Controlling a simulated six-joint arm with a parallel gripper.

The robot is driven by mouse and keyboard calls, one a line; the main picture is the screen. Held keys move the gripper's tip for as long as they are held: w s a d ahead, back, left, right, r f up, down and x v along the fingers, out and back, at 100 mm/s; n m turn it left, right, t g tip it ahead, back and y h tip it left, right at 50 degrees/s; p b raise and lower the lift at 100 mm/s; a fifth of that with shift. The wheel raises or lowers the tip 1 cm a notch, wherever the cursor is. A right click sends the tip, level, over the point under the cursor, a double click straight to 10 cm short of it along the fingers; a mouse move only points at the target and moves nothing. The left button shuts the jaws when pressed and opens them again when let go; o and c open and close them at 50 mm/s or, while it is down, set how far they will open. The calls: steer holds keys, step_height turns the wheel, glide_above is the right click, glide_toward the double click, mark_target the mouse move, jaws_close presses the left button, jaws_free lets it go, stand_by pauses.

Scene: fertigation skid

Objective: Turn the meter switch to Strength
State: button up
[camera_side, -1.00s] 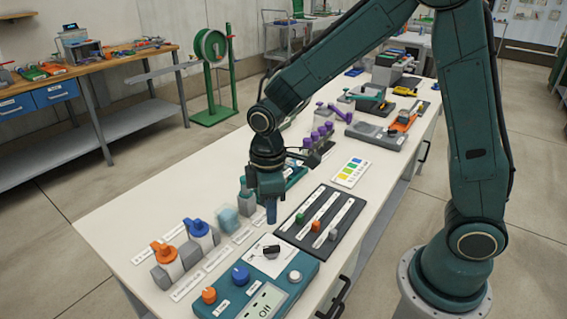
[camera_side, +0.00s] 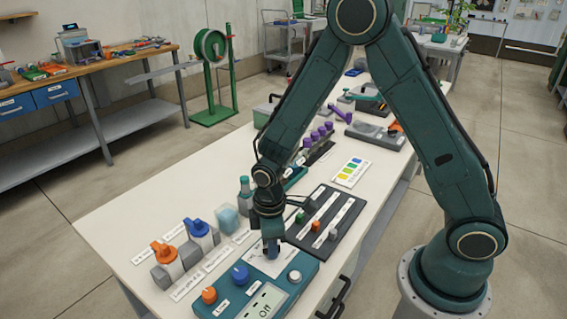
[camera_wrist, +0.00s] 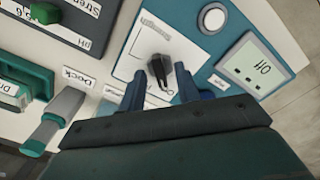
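The teal meter (camera_side: 290,286) lies at the front of the bench, and its display (camera_side: 262,301) reads Off; the display also shows in the wrist view (camera_wrist: 256,64). The black meter switch (camera_wrist: 158,66) sits on a white dial plate (camera_wrist: 138,60) in the wrist view. Its dial lettering is partly hidden and hard to read. My gripper (camera_side: 271,251) is low over the dial plate and hides the switch in the side view. In the wrist view my gripper (camera_wrist: 160,84) is open, with a blue finger on each side of the switch and gaps visible.
Orange and blue valves (camera_side: 165,253) stand to the left.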

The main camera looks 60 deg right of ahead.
steer(key=shift+f, duration=0.15)
jaws_close()
steer(key=shift+m, duration=0.5)
steer(key=m, duration=0.4)
steer(key=shift+m, duration=0.3)
steer(key=m, duration=1.1)
steer(key=shift+m, duration=0.4)
steer(key=m, duration=0.6)
steer(key=shift+m, duration=0.3)
